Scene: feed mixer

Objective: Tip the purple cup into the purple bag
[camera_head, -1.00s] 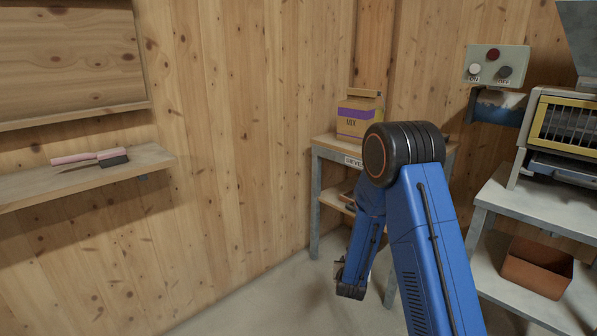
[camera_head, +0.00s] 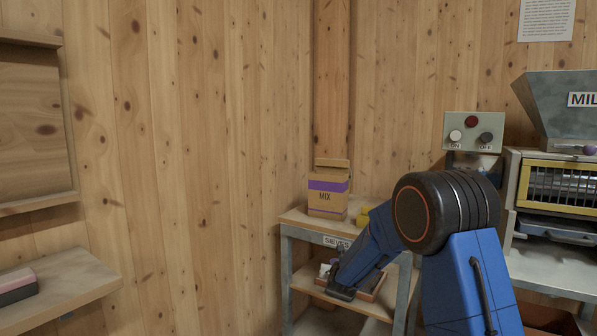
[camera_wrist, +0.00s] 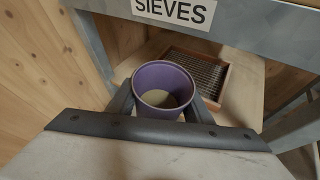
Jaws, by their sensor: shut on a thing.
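My gripper (camera_wrist: 160,101) is shut on the purple cup (camera_wrist: 144,80), with one finger on each side of it in the wrist view. The cup's round mouth faces the wrist camera and a pale surface shows inside; I cannot tell if that is contents. The bag with a purple band (camera_head: 327,186), marked MIX, stands upright on the top of the stand in the head view. My gripper is low at the stand's lower shelf, below the bag. My arm hides much of that area in the head view.
The stand's top (camera_head: 300,217) has a SIEVES label on its front edge, above my gripper. A framed sieve (camera_wrist: 222,86) lies beyond the cup. A yellow object (camera_head: 364,214) is right of the bag. The mill (camera_head: 560,190) stands at right, a wall shelf (camera_head: 70,290) at left.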

